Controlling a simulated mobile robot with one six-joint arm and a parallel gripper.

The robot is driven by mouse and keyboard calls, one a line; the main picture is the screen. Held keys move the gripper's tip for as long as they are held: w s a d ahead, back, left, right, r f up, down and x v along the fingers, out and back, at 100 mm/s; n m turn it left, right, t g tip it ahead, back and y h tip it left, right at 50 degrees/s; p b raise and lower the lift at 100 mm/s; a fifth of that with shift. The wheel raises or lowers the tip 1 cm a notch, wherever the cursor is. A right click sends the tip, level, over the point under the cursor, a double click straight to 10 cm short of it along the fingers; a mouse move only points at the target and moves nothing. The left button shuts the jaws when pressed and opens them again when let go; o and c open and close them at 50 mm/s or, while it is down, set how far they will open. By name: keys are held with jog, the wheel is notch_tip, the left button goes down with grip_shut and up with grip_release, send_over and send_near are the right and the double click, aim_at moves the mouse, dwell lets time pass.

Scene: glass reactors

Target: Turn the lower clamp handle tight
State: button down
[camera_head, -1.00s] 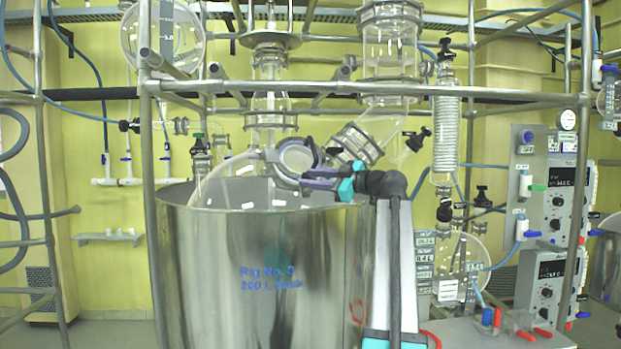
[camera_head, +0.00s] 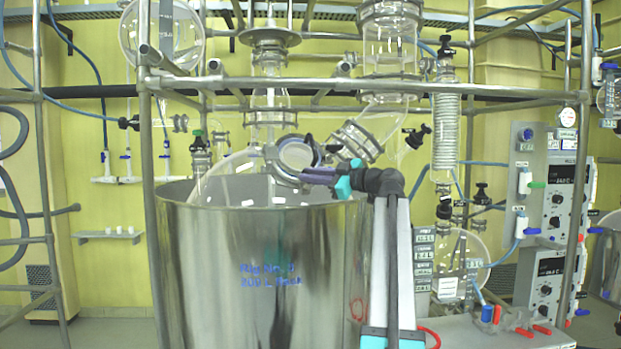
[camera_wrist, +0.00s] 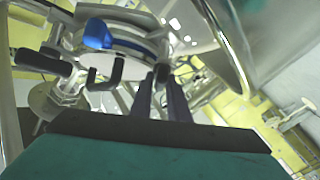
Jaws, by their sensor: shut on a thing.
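In the head view, my gripper (camera_head: 284,170) reaches left over the rim of the steel vessel (camera_head: 250,250) to the front of a round glass port (camera_head: 296,155) with a clamp ring. In the wrist view, my gripper (camera_wrist: 159,76) shows two dark fingers close together. They are shut on a small part at the clamp ring, which I take for the lower clamp handle (camera_wrist: 160,72); the fingers largely hide it. A blue piece (camera_wrist: 97,33) sits at the ring, with a black handle (camera_wrist: 37,62) and a black hooked part (camera_wrist: 106,74) to the left.
Metal frame bars cross above the vessel (camera_head: 350,98). A glass elbow (camera_head: 383,125) hangs close behind the port to the right. A control panel (camera_head: 548,195) stands at the right. In the wrist view, a curved shiny rim (camera_wrist: 228,45) lies close on the right.

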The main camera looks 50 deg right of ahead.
jog(key=shift+a+f+m, duration=0.1)
jog(key=shift+f+m, duration=0.1)
jog(key=shift+m, duration=0.1)
jog(key=shift+f+m+t+h+b, duration=0.15)
jog(key=shift+m+t+h+b, duration=0.35)
jog(key=shift+m+h+b, duration=0.65)
jog(key=m+h+b, duration=0.1)
jog(key=m+h, duration=0.5)
jog(key=m, duration=0.1)
jog(key=shift+r+t, duration=0.25)
jog(key=shift+t, duration=0.05)
jog(key=shift+m+g+h+p, duration=0.4)
jog(key=shift+m+h+p, duration=0.3)
jog(key=shift+m+h, duration=0.6)
jog(key=shift+f+m+h, duration=0.1)
jog(key=shift+m+h, duration=0.15)
jog(key=shift+m, duration=0.2)
jog(key=c, duration=1.8)
grip_release()
